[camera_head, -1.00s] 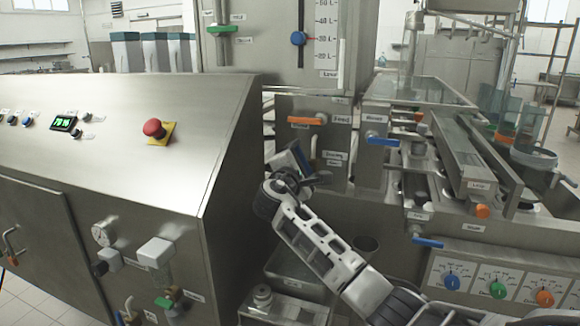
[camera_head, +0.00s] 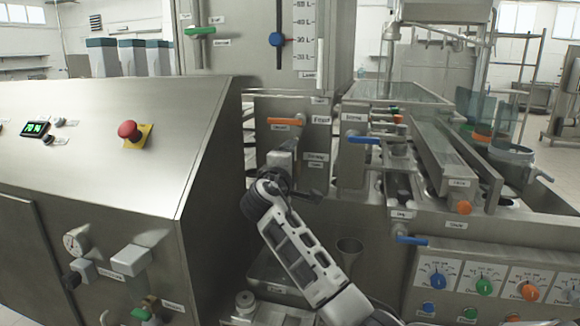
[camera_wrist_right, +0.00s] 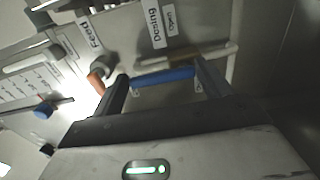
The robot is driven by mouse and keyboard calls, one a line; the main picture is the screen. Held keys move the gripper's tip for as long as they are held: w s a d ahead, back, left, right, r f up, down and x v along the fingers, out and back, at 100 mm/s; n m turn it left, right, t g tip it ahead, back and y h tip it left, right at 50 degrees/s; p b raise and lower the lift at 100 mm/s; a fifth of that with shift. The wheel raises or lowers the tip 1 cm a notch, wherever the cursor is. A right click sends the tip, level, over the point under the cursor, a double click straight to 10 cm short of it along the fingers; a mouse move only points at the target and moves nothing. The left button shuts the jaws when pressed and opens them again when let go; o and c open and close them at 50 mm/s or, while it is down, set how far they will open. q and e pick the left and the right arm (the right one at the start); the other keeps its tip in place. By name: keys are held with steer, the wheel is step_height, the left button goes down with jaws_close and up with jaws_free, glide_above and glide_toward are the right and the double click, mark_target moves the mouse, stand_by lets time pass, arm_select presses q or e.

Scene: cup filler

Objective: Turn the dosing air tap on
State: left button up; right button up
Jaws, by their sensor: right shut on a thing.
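The dosing air tap shows in the right wrist view as a blue handle (camera_wrist_right: 165,77), below the Dosing label (camera_wrist_right: 154,25). My right gripper (camera_wrist_right: 160,86) has one finger at each end of this handle and is shut on it. In the head view my right gripper (camera_head: 287,158) is at the steel panel, left of the Dosing label (camera_head: 315,157) and under the orange Feed tap (camera_head: 284,121). There the gripper hides the blue handle. My left gripper is not in view.
The orange Feed tap (camera_wrist_right: 97,82) is close to the left finger in the wrist view. A blue-handled tap (camera_head: 364,140) sticks out to the right of my gripper. The slanted steel cabinet (camera_head: 205,170) with a red stop button (camera_head: 129,130) stands close on the left.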

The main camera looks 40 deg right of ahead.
stand_by(0.3)
steer(key=o, duration=1.4)
steer(key=b+v, duration=0.1)
steer(key=v, duration=1.5)
steer(key=s+a+f+n+t+y, duration=0.1)
steer(key=a+f+y, duration=0.35)
steer(key=f, duration=0.55)
steer(key=s+a+f+n+t+y, duration=0.15)
steer(key=a+f+y, duration=0.3)
steer(key=f, duration=0.65)
steer(key=s+a+f+m+y, duration=0.2)
steer(key=s+a+f+y, duration=0.1)
steer(key=s, duration=0.3)
steer(key=s+a+f+m+g+y, duration=0.1)
steer(key=s+a+f+m+y, duration=0.2)
steer(key=s+f, duration=0.2)
steer(key=s+a+f+m+g+y, duration=0.1)
steer(key=s+a+f+m+y, duration=0.1)
steer(key=s, duration=0.5)
steer(key=shift+s+a+f+m+y, duration=0.1)
steer(key=shift+a+f+m+y, duration=0.05)
steer(key=shift+a+f+y, duration=0.3)
steer(key=shift+s+a+f+m+y, duration=0.15)
steer(key=shift+a+f, duration=0.1)
steer(key=shift+f, duration=0.3)
